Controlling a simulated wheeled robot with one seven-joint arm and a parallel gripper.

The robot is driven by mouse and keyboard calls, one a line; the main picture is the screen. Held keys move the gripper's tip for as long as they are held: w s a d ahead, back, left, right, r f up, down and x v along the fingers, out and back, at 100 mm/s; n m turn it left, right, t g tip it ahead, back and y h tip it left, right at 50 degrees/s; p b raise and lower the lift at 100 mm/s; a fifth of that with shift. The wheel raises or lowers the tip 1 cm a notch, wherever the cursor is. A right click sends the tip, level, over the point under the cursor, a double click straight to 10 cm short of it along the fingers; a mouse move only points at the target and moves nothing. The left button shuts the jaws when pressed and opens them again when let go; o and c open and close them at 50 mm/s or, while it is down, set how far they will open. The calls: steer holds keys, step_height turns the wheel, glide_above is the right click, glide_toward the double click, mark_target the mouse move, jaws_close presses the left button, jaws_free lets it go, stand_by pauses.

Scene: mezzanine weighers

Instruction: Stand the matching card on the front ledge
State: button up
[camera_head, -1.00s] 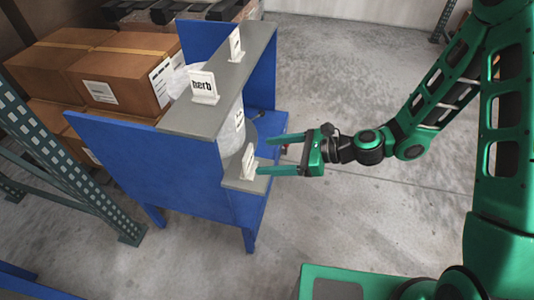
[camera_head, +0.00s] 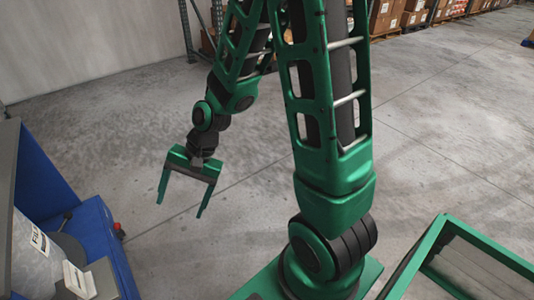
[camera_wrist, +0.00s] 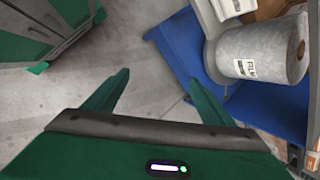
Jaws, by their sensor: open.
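A small white card (camera_head: 78,280) stands on the grey front ledge (camera_head: 104,279) of the blue stand at the lower left of the head view. Its print is too small to read. Behind it is a large pale roll (camera_head: 30,268) with a label that seems to read FILM. The roll also shows in the wrist view (camera_wrist: 262,45), with its FILM label clear. My gripper (camera_head: 180,210) is open and empty above the bare floor, right of the stand and apart from the card. Both open fingers (camera_wrist: 158,78) show in the wrist view with only floor between them.
The blue stand (camera_head: 97,218) fills the lower left edge, with a small red part (camera_head: 118,227) on it. A green-framed bin (camera_head: 470,262) is at the lower right. Cartons (camera_head: 400,15) line the far back. The floor around my gripper is clear.

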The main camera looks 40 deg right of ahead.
steer(key=s+d+r+n+h, duration=0.1)
steer(key=s+d+r+h, duration=0.15)
steer(key=d, duration=0.55)
steer(key=s+d+r+n+h, duration=0.1)
steer(key=s+d+r+h, duration=0.2)
steer(key=d, duration=0.5)
steer(key=s+d+r, duration=0.4)
steer(key=s, duration=0.2)
steer(key=s+d+r, duration=0.4)
steer(key=s+d, duration=0.1)
steer(key=s, duration=0.2)
steer(key=shift+s+n+g, duration=0.3)
steer(key=shift+n+g, duration=0.1)
